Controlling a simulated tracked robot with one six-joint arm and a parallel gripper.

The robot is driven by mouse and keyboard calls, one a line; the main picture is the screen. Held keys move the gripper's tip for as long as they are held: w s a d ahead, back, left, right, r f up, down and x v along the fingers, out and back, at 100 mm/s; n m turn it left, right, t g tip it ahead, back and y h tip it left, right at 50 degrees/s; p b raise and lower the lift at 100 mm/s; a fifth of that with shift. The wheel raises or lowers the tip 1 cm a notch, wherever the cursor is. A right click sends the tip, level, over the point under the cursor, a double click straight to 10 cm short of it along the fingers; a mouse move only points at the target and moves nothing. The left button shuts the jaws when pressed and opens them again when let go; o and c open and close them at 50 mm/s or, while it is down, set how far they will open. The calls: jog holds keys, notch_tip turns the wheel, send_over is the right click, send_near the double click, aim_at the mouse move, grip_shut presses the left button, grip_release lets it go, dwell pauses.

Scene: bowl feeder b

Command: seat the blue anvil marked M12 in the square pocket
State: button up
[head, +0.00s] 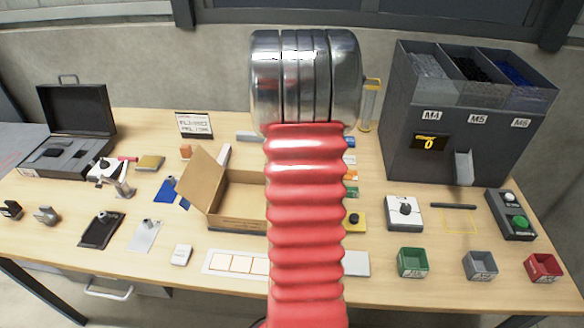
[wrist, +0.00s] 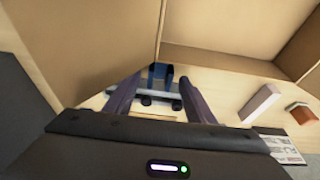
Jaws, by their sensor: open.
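My gripper shows in the wrist view, with its two dark fingers (wrist: 158,98) spread apart. A small dark blue piece (wrist: 160,72) shows between and beyond the fingers, beside the cardboard box. It may be the blue anvil, but no M12 mark can be read. A grey bar (wrist: 168,88) lies there too, with dark round spots along it. The bar also shows behind the box in the head view (head: 250,137). I see no grip on anything. In the head view my arm hides the gripper and the table's middle. I cannot make out the square pocket.
An open cardboard box (head: 236,222) stands just left of my arm. A white block (wrist: 262,103) and a brown block (wrist: 301,113) lie near the gripper. A grey bin unit (head: 455,130) stands at the back right. Green (head: 412,263), grey (head: 480,266) and red (head: 542,268) bins line the front right.

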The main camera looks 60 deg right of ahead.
jog(key=v, duration=1)
dwell(0.5)
jog(key=w+a+r+n+t, duration=0.1)
jog(key=w+a+r+n, duration=0.25)
jog(key=a, duration=0.75)
jog(key=w+a+r+n+t, duration=0.15)
jog(key=a+r, duration=0.25)
jog(key=a, duration=0.7)
jog(key=s+a+n+y, duration=0.1)
jog(key=s+a+n, duration=0.2)
jog(key=a, duration=0.8)
jog(key=s+a+n+t+y, duration=0.1)
jog(key=s+a+n, duration=0.3)
jog(key=a, duration=0.8)
jog(key=shift+s+r+n+y, duration=0.35)
jog(key=shift+s+y, duration=0.15)
jog(key=shift+s, duration=0.55)
jog(key=shift+a+t, duration=0.1)
jog(key=shift+t, duration=0.15)
